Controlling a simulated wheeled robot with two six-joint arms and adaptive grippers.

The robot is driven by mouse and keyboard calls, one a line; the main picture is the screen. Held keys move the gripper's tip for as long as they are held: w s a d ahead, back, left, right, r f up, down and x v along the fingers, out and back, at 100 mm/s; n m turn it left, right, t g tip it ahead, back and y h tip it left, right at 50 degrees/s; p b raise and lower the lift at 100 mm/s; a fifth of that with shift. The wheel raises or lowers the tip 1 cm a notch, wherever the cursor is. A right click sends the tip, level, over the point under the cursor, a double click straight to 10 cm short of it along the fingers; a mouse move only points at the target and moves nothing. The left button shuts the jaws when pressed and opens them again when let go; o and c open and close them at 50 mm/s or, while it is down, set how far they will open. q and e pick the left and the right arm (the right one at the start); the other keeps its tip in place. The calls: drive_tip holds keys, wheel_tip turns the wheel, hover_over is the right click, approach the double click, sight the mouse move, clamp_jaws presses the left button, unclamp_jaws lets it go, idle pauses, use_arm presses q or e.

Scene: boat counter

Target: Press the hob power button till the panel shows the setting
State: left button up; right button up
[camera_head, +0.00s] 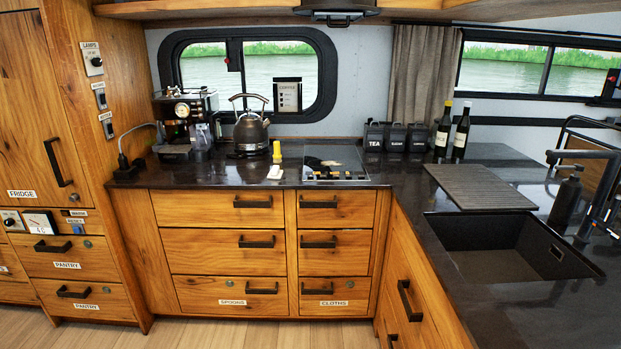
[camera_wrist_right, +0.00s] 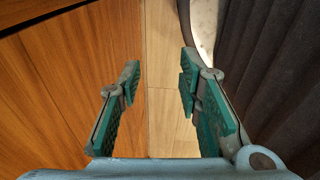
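The hob (camera_head: 335,158) is a small dark plate set in the far counter, right of the kettle. A light strip with small dark controls (camera_head: 335,176) runs along its front edge. The power button and any setting on the panel are too small to make out. My right gripper (camera_wrist_right: 160,95) shows only in the right wrist view. Its two green-padded fingers are wide apart with nothing between them, above a wooden floor. Neither gripper shows in the head view, and my left gripper is in no frame.
A kettle (camera_head: 251,132), a yellow object (camera_head: 277,152) and a small white item (camera_head: 275,172) are left of the hob. Canisters (camera_head: 396,137) and two bottles (camera_head: 461,133) stand right of it. The sink (camera_head: 500,265) is at the right. Floor before the drawers is clear.

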clamp_jaws()
idle(1.0)
